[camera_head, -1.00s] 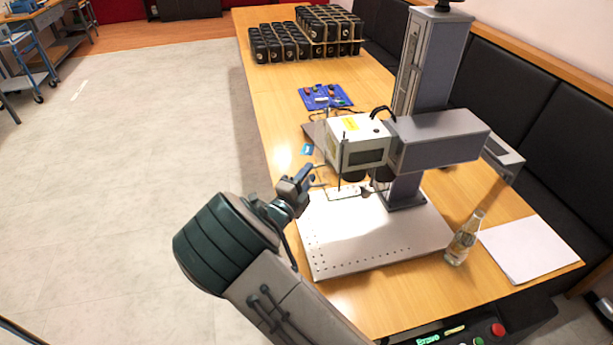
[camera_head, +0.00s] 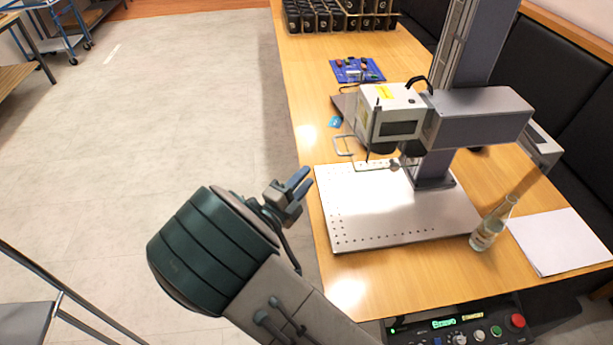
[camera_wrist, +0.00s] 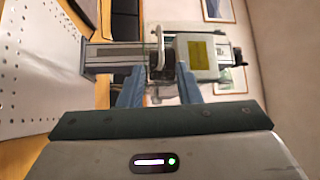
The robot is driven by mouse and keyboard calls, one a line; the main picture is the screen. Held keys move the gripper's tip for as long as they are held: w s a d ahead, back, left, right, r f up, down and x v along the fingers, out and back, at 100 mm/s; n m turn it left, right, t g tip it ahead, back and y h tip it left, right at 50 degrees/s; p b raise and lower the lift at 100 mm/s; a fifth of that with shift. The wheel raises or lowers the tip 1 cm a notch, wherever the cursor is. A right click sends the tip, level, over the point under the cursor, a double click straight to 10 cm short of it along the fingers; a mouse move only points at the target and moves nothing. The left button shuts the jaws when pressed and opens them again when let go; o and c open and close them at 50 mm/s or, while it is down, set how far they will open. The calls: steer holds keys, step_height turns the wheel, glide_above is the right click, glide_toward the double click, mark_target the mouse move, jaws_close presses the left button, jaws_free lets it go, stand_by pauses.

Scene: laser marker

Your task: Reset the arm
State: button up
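My gripper (camera_head: 301,182) is off the left edge of the table in the head view, left of the laser marker's plate. In the wrist view my gripper (camera_wrist: 160,88) shows two blue-grey fingers apart with nothing held between them. The laser marker (camera_head: 393,118) stands on the table, with its head above the perforated metal plate (camera_head: 390,215). A thin wire frame (camera_head: 343,146) sticks out left of the marker head. In the wrist view the laser marker (camera_wrist: 203,55) is beyond my fingertips, apart from them.
A control panel (camera_head: 460,325) is at the front. The floor (camera_head: 180,110) at left is mostly clear.

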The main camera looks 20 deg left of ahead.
stand_by(0.3)
steer(key=d+r+m+g+h, duration=0.3)
steer(key=d+m+g, duration=0.4)
steer(key=d+m, duration=0.6)
steer(key=d+r+m+g+h, duration=0.2)
steer(key=d+m+g, duration=0.5)
steer(key=d+m, duration=0.7)
steer(key=s+d+r+m+y, duration=0.3)
steer(key=s+m, duration=0.4)
steer(key=m, duration=0.6)
steer(key=s+d+r+m+g+y, duration=0.1)
steer(key=s+d+r+m+y, duration=0.2)
steer(key=m, duration=0.9)
steer(key=s+d+y, duration=0.3)
steer(key=s+d, duration=0.1)
steer(key=shift+s+d+r+m+g, duration=0.2)
steer(key=shift+d+r+m+g, duration=0.1)
steer(key=shift+d+r+m, duration=0.1)
